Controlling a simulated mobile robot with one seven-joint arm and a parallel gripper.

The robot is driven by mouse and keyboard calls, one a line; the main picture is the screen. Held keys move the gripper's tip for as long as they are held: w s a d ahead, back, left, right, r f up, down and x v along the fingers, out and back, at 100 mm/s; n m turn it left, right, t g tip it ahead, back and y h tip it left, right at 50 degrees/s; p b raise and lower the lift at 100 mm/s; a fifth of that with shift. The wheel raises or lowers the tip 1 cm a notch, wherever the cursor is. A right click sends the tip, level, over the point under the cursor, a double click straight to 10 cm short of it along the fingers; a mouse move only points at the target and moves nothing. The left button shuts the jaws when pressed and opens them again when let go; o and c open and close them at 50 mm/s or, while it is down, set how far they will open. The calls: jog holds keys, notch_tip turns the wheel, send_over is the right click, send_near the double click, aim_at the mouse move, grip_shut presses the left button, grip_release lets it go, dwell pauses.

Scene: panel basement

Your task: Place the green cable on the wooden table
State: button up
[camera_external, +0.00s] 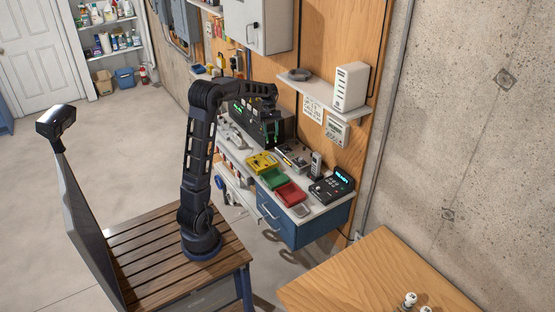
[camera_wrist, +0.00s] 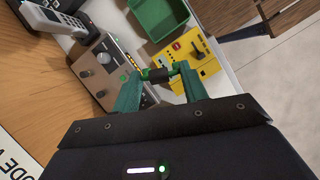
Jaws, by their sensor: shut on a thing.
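My gripper (camera_wrist: 161,72) has its two green fingers shut on a small dark and green piece (camera_wrist: 158,75) in the wrist view. It appears to be the green cable, though only a short part shows between the fingertips. In the external view my gripper (camera_external: 271,133) is over the back of the workbench, in front of a dark device, and the held piece is too small to make out. The wooden table (camera_external: 375,275) stands at the bottom right of the external view, well away from my gripper.
Below my gripper, the workbench (camera_external: 323,207) carries a yellow box (camera_external: 262,163), a green tray (camera_external: 274,179), a red tray (camera_external: 291,194) and a dark desk device (camera_external: 332,187). A shelf (camera_external: 320,97) juts out above it. Small white-topped items (camera_external: 409,299) stand at the wooden table's front; the rest is clear.

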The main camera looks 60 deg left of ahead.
jog(key=w+d+f+m+g+y, duration=0.15)
jog(key=d+m, duration=0.35)
jog(key=d, duration=2.6)
jog(key=s+d+m, duration=0.2)
jog(key=s+d, duration=0.2)
jog(key=d, duration=0.6)
jog(key=s+d+m, duration=0.2)
jog(key=s+d, duration=0.1)
jog(key=d, duration=0.8)
jog(key=s+d+f+m+g+y, duration=0.1)
jog(key=s+d+f+m+y, duration=0.2)
jog(key=s+d, duration=1.9)
jog(key=shift+m+h, duration=0.25)
jog(key=shift+m, duration=0.45)
jog(key=f, duration=0.6)
jog(key=a+f, duration=0.1)
jog(key=f, duration=1.1)
jog(key=shift+s+a+f, duration=0.15)
jog(key=shift+s, duration=0.15)
jog(key=shift+f, duration=0.1)
jog(key=o, duration=1)
jog(key=shift+c, duration=0.2)
